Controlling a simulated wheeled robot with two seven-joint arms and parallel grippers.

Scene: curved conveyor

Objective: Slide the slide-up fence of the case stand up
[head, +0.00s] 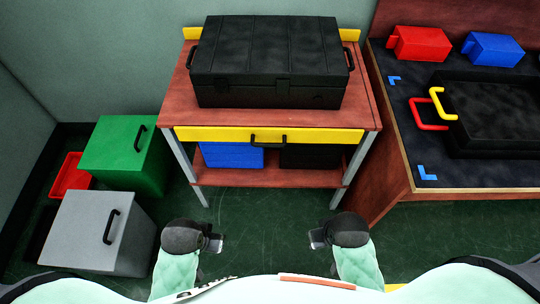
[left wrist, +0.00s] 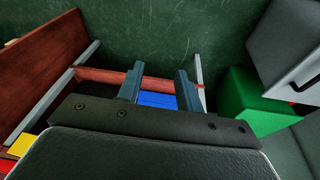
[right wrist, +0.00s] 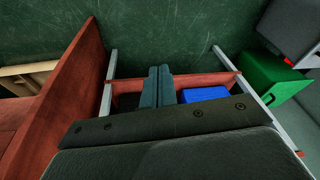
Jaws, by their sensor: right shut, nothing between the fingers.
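The case stand (head: 185,108) has a reddish top and grey legs. Its yellow slide-up fence (head: 215,134) lies across the front, just below the top's front edge, with a black handle (head: 268,140) at its middle. A large black case (head: 265,95) rests on the top behind it. My left gripper (head: 214,243) is in front of the stand, low and left, apart from it; its fingers are spread and empty in the left wrist view (left wrist: 158,88). My right gripper (head: 318,239) is in front at the right, apart from the fence; its fingers are together in the right wrist view (right wrist: 160,85).
A blue box (head: 232,156) and a black box sit on the stand's lower shelf. Green (head: 115,145) and grey (head: 75,232) boxes stand on the floor at left. A workbench at right holds a black tray (head: 490,115) with red and yellow handles. Floor before the stand is clear.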

